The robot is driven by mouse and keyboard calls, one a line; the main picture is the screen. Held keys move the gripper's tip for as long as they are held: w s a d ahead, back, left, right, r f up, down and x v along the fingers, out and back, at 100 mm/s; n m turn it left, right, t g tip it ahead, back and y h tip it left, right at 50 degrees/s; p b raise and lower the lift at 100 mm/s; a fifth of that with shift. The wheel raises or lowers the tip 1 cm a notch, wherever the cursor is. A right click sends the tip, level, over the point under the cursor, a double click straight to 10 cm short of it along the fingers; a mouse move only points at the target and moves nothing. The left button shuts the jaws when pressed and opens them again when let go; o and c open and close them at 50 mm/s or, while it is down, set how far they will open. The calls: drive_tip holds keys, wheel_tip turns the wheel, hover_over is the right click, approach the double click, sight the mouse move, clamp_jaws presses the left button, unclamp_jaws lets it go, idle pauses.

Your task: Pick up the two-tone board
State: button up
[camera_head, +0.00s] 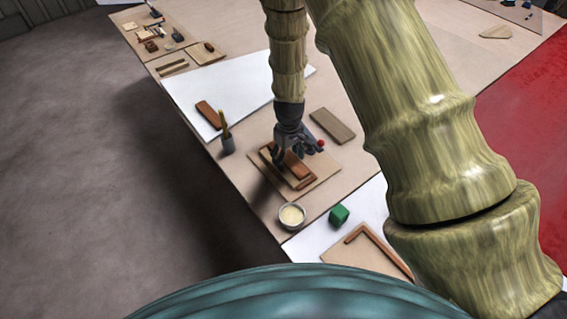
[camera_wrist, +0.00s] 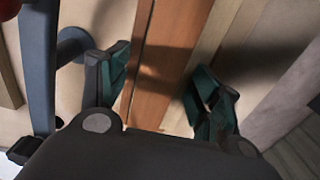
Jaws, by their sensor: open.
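A reddish-brown board with a paler strip along it (camera_head: 298,168), which I take for the two-tone board, lies on a tan base board (camera_head: 318,186) below my arm. My gripper (camera_head: 281,158) is pointed down over it, covering part of its far end. In the wrist view my gripper (camera_wrist: 160,85) is open, with green-padded fingers on either side of the reddish-brown board (camera_wrist: 170,50). Pale wood shows along its right side. I cannot tell whether the fingers touch it. The near part of the board is hidden behind the gripper body.
A grey-brown plank (camera_head: 332,126) lies to the right. A cup holding a brush (camera_head: 227,145) stands left, near the bench edge. Another brown board (camera_head: 208,114) lies on a white sheet (camera_head: 240,98).

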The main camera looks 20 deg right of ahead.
drive_tip(key=c, duration=1.3)
drive_tip(key=shift+o, duration=0.2)
drive_tip(key=shift+r, duration=0.15)
